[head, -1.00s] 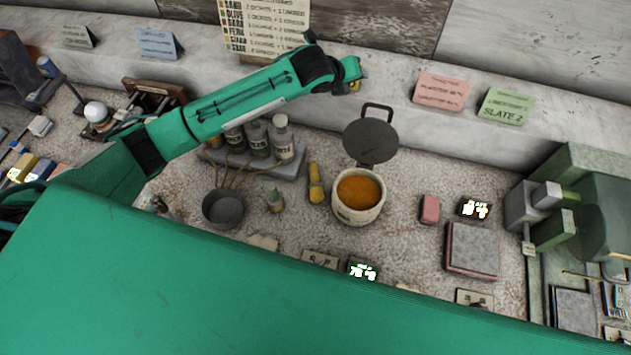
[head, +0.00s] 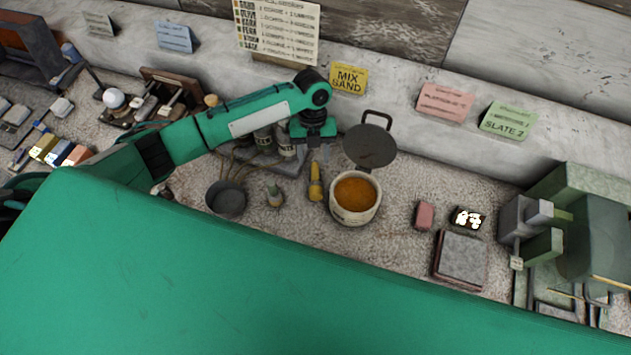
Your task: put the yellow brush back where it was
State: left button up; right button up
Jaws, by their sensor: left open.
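The yellow brush (head: 315,184) is a small yellow piece with a darker band, lying on the speckled worktop just left of the pot (head: 354,204) of orange-brown powder. My left arm reaches in from the left, and its gripper (head: 313,155) points down at the far end of the brush. The gripper is open and holds nothing. I cannot tell how high it is above the brush. My right gripper is out of view.
The pot's dark lid (head: 370,146) stands open behind it. Bottles (head: 264,140) stand partly behind my arm. A dark bowl (head: 226,198) and a small green-tipped bottle (head: 274,196) are left of the brush. A yellow "MIX SAND" card (head: 347,79) stands on the ledge.

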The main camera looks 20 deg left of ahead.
aim_at(315, 177)
pick_arm(q)
jog(key=x, duration=0.3)
jog(key=shift+p, duration=0.3)
jog(key=shift+d+f+p, duration=0.1)
jog(key=shift+f+p, duration=0.3)
jog(key=shift+p, duration=0.15)
jog(key=p+x, duration=0.2)
jog(key=x, duration=0.2)
jog(key=shift+w, duration=0.1)
jog(key=shift+f, duration=0.25)
grip_shut()
jog(key=shift+r, duration=0.15)
jog(key=shift+r+b, duration=0.3)
jog(key=shift+r, duration=0.25)
notch_tip(315, 177, up, 19)
jog(key=b, duration=0.5)
